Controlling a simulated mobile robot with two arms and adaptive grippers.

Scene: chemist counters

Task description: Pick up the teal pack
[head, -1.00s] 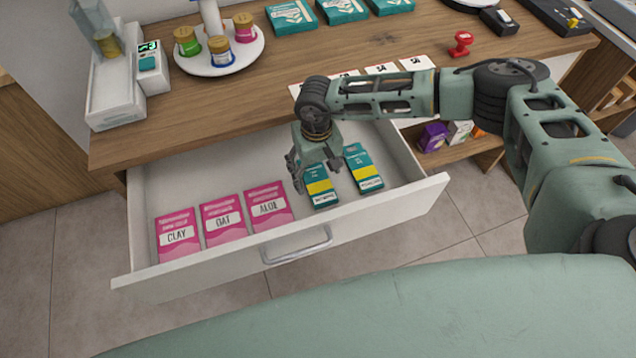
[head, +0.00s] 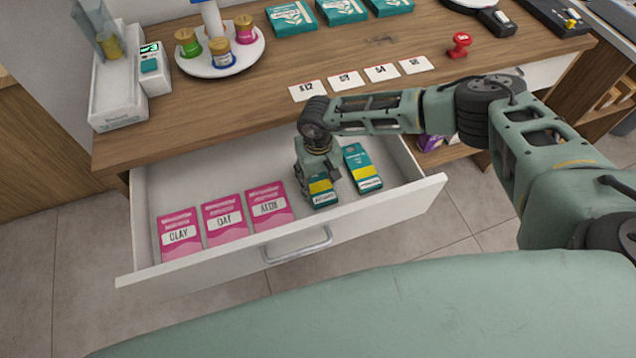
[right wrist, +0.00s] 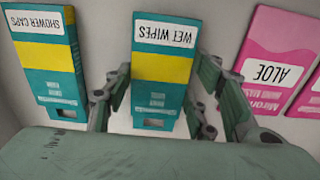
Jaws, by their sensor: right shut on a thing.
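The teal pack marked WET WIPES (head: 322,197), with a yellow band and white label, is in the open drawer (head: 200,268). It also shows in the right wrist view (right wrist: 162,67). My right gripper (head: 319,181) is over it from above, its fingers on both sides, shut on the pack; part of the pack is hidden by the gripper. A second teal pack, marked SHOWER CAPS (head: 361,167), lies just right of it in the drawer and also shows in the right wrist view (right wrist: 48,55). My left gripper is not in view.
Pink packs CLAY (head: 180,234), OAT (head: 223,219) and ALOE (head: 266,206) lie in the drawer's left half. The wooden counter (head: 235,105) overhangs the drawer's back. Teal boxes (head: 341,11), price cards (head: 345,81) and a red stamp (head: 459,45) are on it.

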